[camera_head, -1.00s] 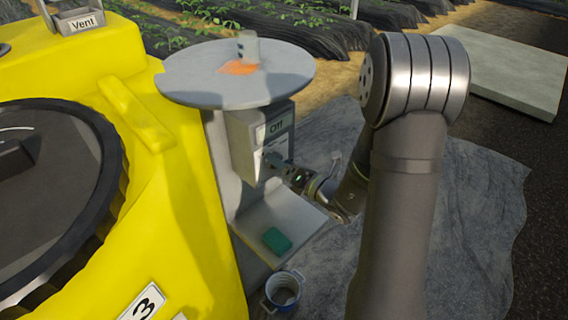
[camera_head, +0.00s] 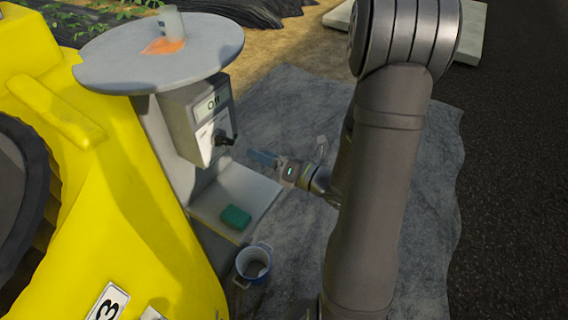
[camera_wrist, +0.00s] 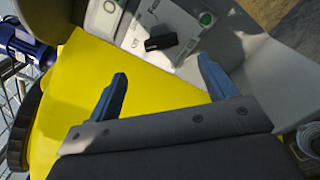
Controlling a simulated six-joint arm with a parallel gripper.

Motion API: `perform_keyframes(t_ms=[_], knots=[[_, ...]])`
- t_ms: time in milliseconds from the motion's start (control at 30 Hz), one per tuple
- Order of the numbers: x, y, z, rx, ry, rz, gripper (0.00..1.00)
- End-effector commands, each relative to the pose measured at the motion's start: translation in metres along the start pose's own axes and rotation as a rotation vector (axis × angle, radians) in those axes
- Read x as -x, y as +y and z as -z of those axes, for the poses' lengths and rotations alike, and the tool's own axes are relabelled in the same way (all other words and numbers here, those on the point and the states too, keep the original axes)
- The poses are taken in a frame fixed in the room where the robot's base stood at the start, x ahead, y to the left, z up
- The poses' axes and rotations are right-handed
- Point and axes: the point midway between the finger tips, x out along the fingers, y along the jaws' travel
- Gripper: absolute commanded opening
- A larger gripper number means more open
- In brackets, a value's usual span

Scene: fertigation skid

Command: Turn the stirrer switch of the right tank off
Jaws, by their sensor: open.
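A grey switch box (camera_head: 198,122) is mounted on a post beside the yellow tank (camera_head: 120,215). Its upper label reads "Off". A black knob (camera_head: 224,140) sticks out of its lower front; the wrist view shows this knob (camera_wrist: 161,42) on a white plate with small marks, its handle lying roughly across the picture. A round green light or button (camera_wrist: 206,18) is near it. My gripper (camera_head: 256,158) is open and empty, to the right of the knob and slightly below it, apart from it. The fingers (camera_wrist: 162,70) point toward the box in the wrist view.
A round grey top (camera_head: 110,58) with a cup (camera_head: 170,22) overhangs the box.

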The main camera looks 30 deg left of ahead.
Motion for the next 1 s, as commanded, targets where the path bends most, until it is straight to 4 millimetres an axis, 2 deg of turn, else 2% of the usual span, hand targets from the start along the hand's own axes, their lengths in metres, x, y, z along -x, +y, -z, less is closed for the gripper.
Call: perform_keyframes(t_ms=[200, 400, 1000], knots=[[0.031, -0.001, -0.001, 0.000, -0.003, 0.003, 0.77], [0.047, -0.001, 0.000, 0.000, -0.001, 0.002, 0.77], [0.052, 0.000, 0.000, 0.000, 0.000, 0.000, 0.77]])
